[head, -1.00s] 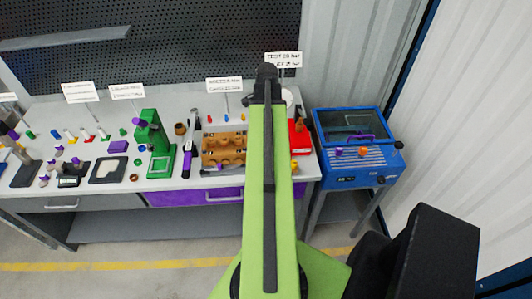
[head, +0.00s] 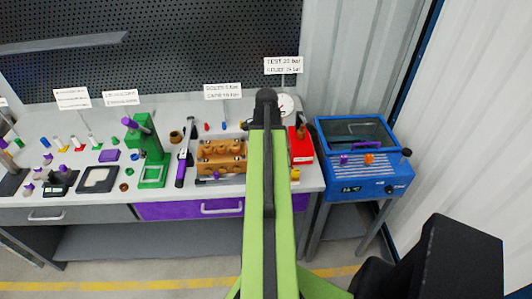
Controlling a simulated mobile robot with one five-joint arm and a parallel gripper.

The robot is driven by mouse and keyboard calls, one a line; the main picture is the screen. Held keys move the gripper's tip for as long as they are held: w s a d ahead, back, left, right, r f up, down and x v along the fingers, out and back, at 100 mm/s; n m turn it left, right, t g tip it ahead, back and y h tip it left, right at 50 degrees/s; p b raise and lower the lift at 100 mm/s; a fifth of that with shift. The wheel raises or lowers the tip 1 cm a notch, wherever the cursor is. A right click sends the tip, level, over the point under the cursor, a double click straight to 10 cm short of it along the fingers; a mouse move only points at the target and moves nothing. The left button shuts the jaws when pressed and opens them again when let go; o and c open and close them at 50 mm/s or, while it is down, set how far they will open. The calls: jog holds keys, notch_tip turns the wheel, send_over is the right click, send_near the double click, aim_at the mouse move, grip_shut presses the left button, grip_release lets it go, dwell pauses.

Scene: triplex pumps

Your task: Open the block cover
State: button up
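A tan-brown block (head: 222,156) with round holes sits on the bench, just left of my green arm. I cannot tell which part of it is a cover. A blue machine (head: 358,189) stands right of the bench, with a windowed lid (head: 355,132) on top that looks shut. A purple piece and an orange piece show at its front edge. My green arm rises in front of the bench and ends in view at a dark joint. My gripper is not visible, and the arm hides part of the bench behind it.
A green press (head: 152,155), a purple-handled tool (head: 182,158) and a red box (head: 301,147) stand on the bench (head: 105,210). Small parts and label signs crowd its left side. A purple drawer (head: 175,211) is below. A corrugated wall (head: 455,130) bounds the right.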

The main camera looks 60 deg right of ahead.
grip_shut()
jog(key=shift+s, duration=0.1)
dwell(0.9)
